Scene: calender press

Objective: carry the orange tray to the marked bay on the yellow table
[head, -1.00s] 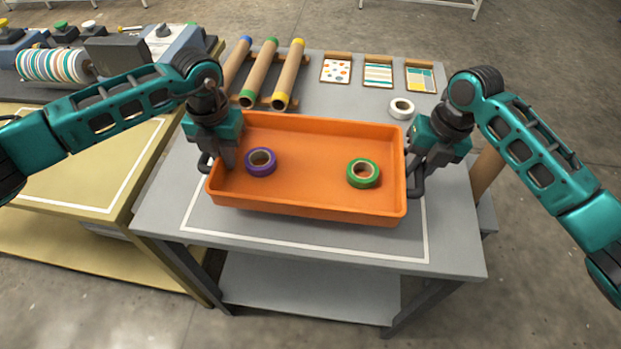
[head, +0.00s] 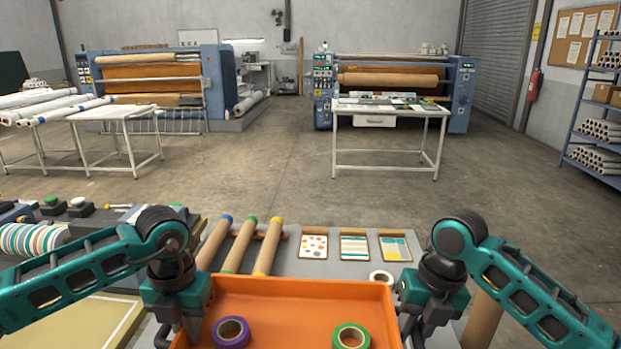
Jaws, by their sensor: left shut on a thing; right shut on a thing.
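The orange tray (head: 290,318) is at the bottom of the head view, its near part cut off by the frame edge. It holds a purple tape roll (head: 231,333) on the left and a green tape roll (head: 351,337) on the right. My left gripper (head: 187,328) is shut on the tray's left side and my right gripper (head: 412,328) on its right side. The handles are mostly hidden. The tray's far rim overlaps the view of a white tape roll (head: 381,277). The yellow table (head: 75,325) shows at bottom left, with part of a white marking line.
The grey table (head: 330,268) lies beyond the tray, with several cardboard tubes (head: 240,246) and pattern cards (head: 353,247). A machine with a striped roll (head: 35,240) stands behind the yellow table. Open floor (head: 270,180) extends toward a white table (head: 390,112) and large presses.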

